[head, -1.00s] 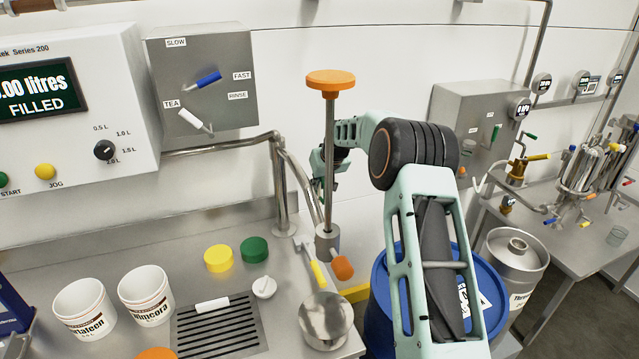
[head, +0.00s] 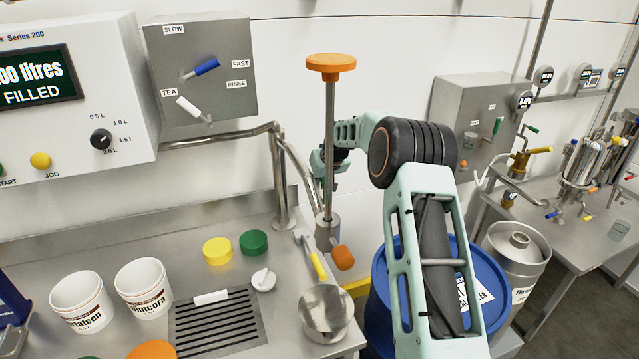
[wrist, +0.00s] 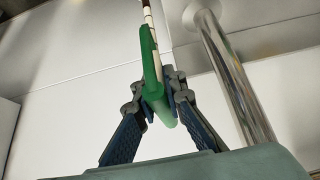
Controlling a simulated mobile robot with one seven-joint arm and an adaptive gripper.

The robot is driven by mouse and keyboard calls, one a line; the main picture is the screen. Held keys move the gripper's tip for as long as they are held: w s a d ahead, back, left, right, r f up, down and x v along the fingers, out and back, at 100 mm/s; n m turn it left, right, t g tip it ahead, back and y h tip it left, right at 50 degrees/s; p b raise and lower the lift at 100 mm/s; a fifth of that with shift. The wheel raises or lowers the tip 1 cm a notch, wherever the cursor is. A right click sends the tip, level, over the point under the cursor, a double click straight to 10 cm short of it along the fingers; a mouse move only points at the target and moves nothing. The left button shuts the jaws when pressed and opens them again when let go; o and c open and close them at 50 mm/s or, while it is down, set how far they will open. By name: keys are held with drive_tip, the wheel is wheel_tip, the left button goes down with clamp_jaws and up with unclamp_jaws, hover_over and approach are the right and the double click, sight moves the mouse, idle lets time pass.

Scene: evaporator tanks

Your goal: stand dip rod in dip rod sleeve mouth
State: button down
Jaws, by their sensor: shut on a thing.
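My gripper (wrist: 162,95) is shut on the green grip of the dip rod (wrist: 148,55) in the wrist view. The rod's pale shaft with dark bands runs up out of the frame. In the head view my gripper (head: 322,165) is above the counter's right end, partly hidden behind an upright grey rod with an orange top (head: 330,62). The dip rod cannot be made out there. I cannot identify the dip rod sleeve mouth with certainty. A shiny metal tube (wrist: 235,80) stands to the right of the dip rod in the wrist view, apart from it.
The steel counter holds a steel pan (head: 326,312), yellow (head: 217,250) and green (head: 254,242) caps, two white tubs (head: 144,288) and a drain grate (head: 215,325). A blue drum (head: 385,285) stands to the right.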

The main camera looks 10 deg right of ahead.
drive_tip(key=shift+f, duration=0.25)
drive_tip(key=c, duration=1.9)
unclamp_jaws()
drive_tip(key=shift+r, duration=0.1)
drive_tip(key=shift+r+p, duration=1.5)
drive_tip(key=shift+r, duration=1.45)
drive_tip(key=shift+r, duration=0.1)
